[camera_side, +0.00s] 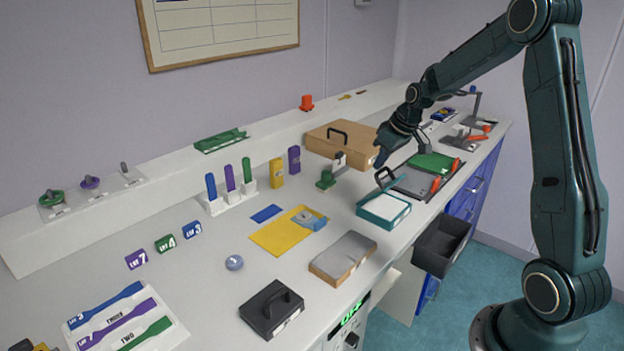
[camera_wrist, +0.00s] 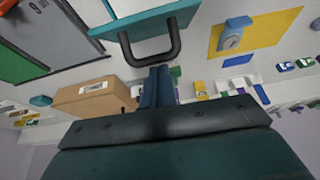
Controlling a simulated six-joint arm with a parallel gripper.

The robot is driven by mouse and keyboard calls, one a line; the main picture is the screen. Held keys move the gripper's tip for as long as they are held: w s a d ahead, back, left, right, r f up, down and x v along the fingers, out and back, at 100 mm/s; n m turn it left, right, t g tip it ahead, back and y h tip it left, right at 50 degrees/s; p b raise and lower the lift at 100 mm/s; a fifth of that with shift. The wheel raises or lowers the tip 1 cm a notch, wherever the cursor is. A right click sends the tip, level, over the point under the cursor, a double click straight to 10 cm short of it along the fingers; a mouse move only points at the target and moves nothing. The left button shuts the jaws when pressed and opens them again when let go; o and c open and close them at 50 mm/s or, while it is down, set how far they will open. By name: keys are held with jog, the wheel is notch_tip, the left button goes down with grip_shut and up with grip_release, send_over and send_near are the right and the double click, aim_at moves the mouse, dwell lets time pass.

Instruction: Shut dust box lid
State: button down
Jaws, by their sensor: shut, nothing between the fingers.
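A teal box (camera_side: 372,217) with a white inner surface stands near the bench's front edge in the side view; it looks like the dust box. A black loop handle (camera_side: 386,178) rises at its back edge; the exact tilt of its lid is hard to tell. In the wrist view the handle (camera_wrist: 152,56) hangs from a teal edge (camera_wrist: 150,22) at the top. My gripper (camera_side: 379,162) is just above and behind the handle. Its fingers (camera_wrist: 158,72) are together and empty, with their tips close to the handle; contact cannot be told.
A cardboard-brown box (camera_side: 325,145) with a black handle stands behind my gripper. A grey and green panel (camera_side: 415,180) with orange grips lies to the right. A yellow mat (camera_side: 275,238) lies left of the teal box. A dark open bin (camera_side: 440,250) hangs at the bench front.

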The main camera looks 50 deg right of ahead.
jog(key=shift+s+f+t, duration=0.2)
jog(key=shift+s+t, duration=0.15)
jog(key=shift+s, duration=0.2)
jog(key=shift+s+f+t, duration=0.15)
jog(key=shift+s+t, duration=0.2)
jog(key=shift+s, duration=0.2)
jog(key=s+f, duration=0.2)
jog(key=s, duration=0.1)
jog(key=s+f, duration=0.1)
jog(key=shift+s, duration=0.3)
jog(key=shift+s+f, duration=0.7)
jog(key=shift+f, duration=0.25)
jog(key=shift+w+r, duration=0.1)
jog(key=shift+r, duration=0.35)
jog(key=s+r, duration=0.7)
jog(key=s, duration=0.1)
jog(key=shift+s+r, duration=0.2)
jog(key=shift+s, duration=0.05)
